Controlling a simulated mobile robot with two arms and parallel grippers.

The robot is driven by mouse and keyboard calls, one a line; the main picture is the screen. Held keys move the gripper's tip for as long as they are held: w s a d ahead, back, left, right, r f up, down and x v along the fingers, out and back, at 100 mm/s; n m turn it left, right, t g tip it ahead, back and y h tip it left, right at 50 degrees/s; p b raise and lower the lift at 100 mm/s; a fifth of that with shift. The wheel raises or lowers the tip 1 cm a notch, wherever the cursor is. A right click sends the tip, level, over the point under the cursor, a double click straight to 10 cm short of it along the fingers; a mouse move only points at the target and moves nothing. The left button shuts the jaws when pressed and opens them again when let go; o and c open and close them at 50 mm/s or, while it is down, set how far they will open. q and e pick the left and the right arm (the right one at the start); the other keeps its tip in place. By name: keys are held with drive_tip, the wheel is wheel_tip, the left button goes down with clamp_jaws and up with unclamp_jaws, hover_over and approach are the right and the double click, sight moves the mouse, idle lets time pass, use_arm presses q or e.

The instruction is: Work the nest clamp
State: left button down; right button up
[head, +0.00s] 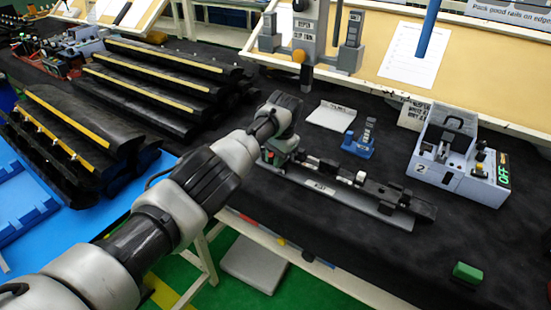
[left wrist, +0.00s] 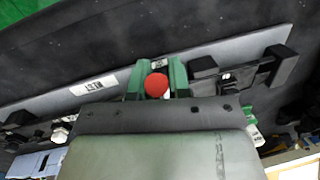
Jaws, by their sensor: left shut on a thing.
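The nest is a long grey plate (head: 335,195) on the black table, with a white label and black parts along it. It crosses the left wrist view as a grey strip (left wrist: 125,72). My left gripper (head: 275,155) is at the nest's left end in the head view. In the left wrist view its green fingers (left wrist: 157,80) are shut on the clamp's red round knob (left wrist: 157,85). The rest of the clamp is mostly hidden by the gripper. My right gripper is in neither view.
A grey box marked 2 with an OFF display (head: 460,155) stands right of the nest. A blue stand (head: 360,143) and a white card (head: 331,115) are behind it. Black trim rails (head: 150,90) lie left. A green block (head: 467,272) is front right.

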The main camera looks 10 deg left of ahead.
use_arm(q)
drive_tip(key=c, duration=1.4)
unclamp_jaws()
drive_tip(key=shift+f, duration=0.1)
drive_tip(key=shift+o, duration=0.2)
wheel_tip(320, 180, up, 8)
drive_tip(key=d, duration=0.1)
drive_tip(key=shift+f, duration=0.25)
drive_tip(key=shift+d, duration=0.1)
